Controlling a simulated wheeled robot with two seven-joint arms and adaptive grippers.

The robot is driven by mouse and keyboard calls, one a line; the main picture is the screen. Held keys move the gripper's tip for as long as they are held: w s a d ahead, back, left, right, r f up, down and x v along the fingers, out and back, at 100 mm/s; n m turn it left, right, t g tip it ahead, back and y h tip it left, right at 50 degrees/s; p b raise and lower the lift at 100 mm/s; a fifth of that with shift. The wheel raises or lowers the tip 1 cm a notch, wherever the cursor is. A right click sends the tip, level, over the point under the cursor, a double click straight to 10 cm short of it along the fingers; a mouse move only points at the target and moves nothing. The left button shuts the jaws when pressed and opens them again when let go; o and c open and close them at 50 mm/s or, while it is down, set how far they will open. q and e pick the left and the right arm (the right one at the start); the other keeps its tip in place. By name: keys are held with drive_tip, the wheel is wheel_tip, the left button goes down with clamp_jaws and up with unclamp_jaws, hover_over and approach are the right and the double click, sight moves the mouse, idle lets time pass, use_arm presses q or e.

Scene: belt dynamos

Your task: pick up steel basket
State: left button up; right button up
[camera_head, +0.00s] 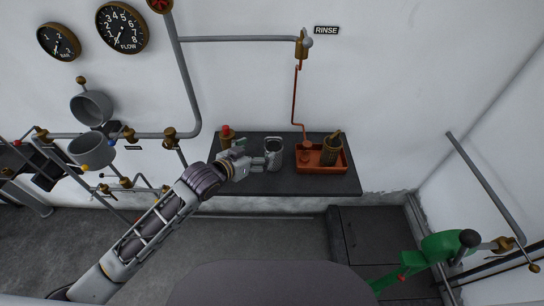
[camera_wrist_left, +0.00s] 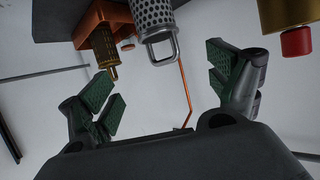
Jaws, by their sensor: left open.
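The steel basket (camera_head: 273,154) is a grey perforated cylinder standing on the dark shelf (camera_head: 300,184). In the left wrist view the basket (camera_wrist_left: 153,14) shows at the top, with its wire loop handle (camera_wrist_left: 162,48) toward me. My left gripper (camera_head: 258,165) is just left of the basket in the head view, its fingers pointing at it. In the wrist view my left gripper (camera_wrist_left: 160,85) is open and empty, with the basket beyond and between its fingertips. I cannot tell whether a finger touches it. My right gripper is not in view.
A copper tray (camera_head: 335,166) right of the basket holds a brass basket (camera_head: 331,150). A brass piece with a red top (camera_head: 226,132) stands left. A copper pipe (camera_head: 296,96) comes down to the tray. A green lever machine (camera_head: 440,247) is at lower right.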

use_arm(q)
drive_tip(key=shift+w, duration=0.1)
approach(276, 143)
drive_tip(key=shift+w+d+f+p, duration=0.15)
drive_tip(key=shift+w+d+p, duration=0.1)
drive_tip(key=shift+w+d, duration=0.55)
drive_tip(key=shift+w+d+f+p, duration=0.2)
drive_tip(key=shift+w+d, duration=0.45)
drive_tip(key=shift+w, duration=0.3)
drive_tip(key=shift+w, duration=0.15)
drive_tip(key=shift+p+x, duration=0.45)
drive_tip(key=shift+x, duration=2.1)
drive_tip(key=shift+a, duration=0.1)
drive_tip(key=shift+c, duration=0.4)
